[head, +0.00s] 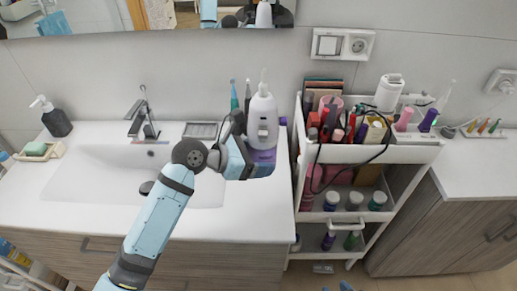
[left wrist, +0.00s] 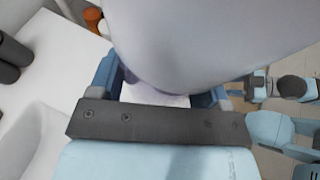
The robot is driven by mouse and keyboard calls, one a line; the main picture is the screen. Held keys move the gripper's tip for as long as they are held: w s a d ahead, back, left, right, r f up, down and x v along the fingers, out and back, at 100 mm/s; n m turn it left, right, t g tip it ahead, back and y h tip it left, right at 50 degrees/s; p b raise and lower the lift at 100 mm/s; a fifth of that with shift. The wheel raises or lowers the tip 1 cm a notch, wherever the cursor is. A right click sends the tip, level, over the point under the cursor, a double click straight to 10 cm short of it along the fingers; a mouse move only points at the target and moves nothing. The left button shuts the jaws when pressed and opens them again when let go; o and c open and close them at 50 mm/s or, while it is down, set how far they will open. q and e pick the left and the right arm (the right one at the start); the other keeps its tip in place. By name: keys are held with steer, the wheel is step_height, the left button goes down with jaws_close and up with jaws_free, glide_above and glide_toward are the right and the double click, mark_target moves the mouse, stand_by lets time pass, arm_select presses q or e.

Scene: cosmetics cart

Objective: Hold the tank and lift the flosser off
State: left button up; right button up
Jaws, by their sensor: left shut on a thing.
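The flosser (head: 263,119) is a white, rounded body with a thin nozzle. It stands upright on its purple tank (head: 264,157) at the right end of the sink counter, and the two look joined. My left gripper (head: 250,160) is shut on the tank from the left front. In the left wrist view the flosser's large pale body (left wrist: 205,40) fills the top, with the tank's purple edge (left wrist: 150,88) between the fingers. The tank's lower part is partly hidden by the gripper.
A white cart (head: 400,153) full of cosmetics stands close to the right. Toothbrushes (head: 234,96) stand just behind the flosser to the left. The sink basin (head: 85,185), tap (head: 142,115) and soap dispenser (head: 55,118) lie left. Counter in front is clear.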

arm_select(q)
glide_above(258, 202)
step_height(258, 202, down, 8)
steer(key=shift+f+b, duration=1.15)
steer(key=shift+f, duration=2.6)
arm_select(e)
step_height(258, 202, down, 2)
steer(key=shift+f, duration=0.15)
arm_select(q)
steer(key=shift+f, duration=0.25)
arm_select(e)
steer(key=shift+o, duration=0.4)
